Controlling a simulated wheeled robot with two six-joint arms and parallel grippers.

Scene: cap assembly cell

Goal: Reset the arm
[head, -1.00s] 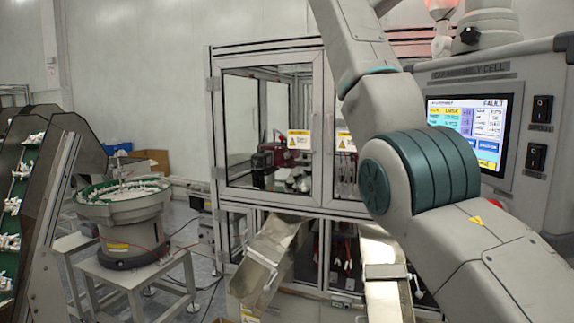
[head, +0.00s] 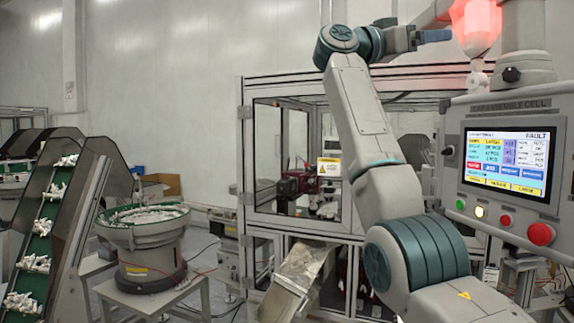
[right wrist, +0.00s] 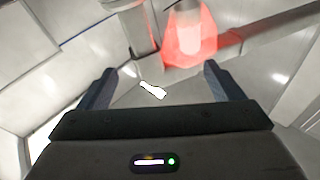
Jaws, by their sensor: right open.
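My right arm (head: 368,130) rises from the lower right of the head view and bends at a teal joint near the top. Its gripper (head: 437,36) is raised high, beside the glowing red lamp (head: 474,25). In the right wrist view the two dark fingers of my right gripper (right wrist: 156,84) stand wide apart, with nothing clasped between them. A small white shape (right wrist: 152,90) shows beyond the fingers; I cannot tell what it is. The red lamp (right wrist: 190,38) also glows in that view. My left gripper is not in view.
The control panel (head: 508,160) at right shows FAULT on its screen, with several buttons below. The glazed machine cabinet (head: 245,150) stands behind my arm, with a metal chute (head: 300,275) in front. A bowl feeder (head: 143,240) and a parts conveyor (head: 60,210) are at left.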

